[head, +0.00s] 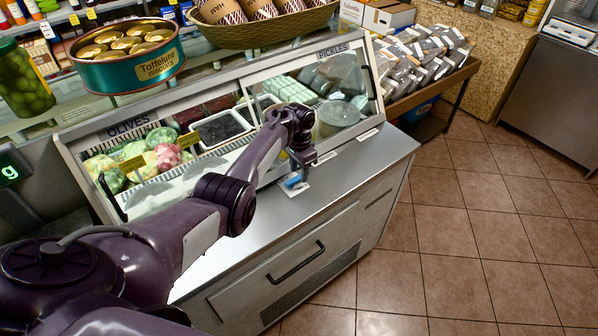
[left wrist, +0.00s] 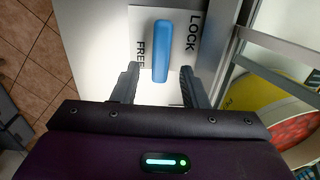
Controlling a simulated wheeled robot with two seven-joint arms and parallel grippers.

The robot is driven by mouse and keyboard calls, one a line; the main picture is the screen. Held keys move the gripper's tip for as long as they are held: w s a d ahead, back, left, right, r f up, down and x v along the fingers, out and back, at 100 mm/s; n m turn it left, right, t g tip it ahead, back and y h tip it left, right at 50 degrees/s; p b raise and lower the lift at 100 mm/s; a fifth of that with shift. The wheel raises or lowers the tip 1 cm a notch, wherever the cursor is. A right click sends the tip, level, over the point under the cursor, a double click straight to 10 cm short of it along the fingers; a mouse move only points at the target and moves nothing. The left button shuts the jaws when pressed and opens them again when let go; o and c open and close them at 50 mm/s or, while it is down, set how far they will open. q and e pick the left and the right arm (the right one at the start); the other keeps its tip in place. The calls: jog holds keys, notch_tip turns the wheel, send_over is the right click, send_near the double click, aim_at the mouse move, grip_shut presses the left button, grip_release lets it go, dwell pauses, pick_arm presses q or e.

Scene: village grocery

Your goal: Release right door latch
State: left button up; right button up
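The latch is a blue lever (left wrist: 162,45) on a white plate (left wrist: 143,22) lettered FREE on the left and LOCK on the right. In the left wrist view the lever points up and down between the two words. In the head view the blue lever (head: 293,182) shows on the counter ledge, partly hidden by my gripper. My left gripper (left wrist: 159,68) is open, one finger on each side of the lever's near end, with visible gaps. I cannot tell its height over the ledge. The right glass door (head: 318,85), under the PICKLES sign, looks closed. My right gripper is out of view.
The steel counter ledge (head: 350,165) is mostly bare. The OLIVES side (head: 150,150) holds bowls and greens behind glass. A teal tin (head: 125,72) and a wicker basket (head: 270,30) stand on top. Tiled floor (head: 480,220) is free at right.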

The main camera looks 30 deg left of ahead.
aim_at(299, 177)
pick_arm(q)
notch_tip(299, 177, up, 6)
jog(key=shift+r, duration=0.2)
dwell(0.4)
jog(key=shift+s, duration=0.1)
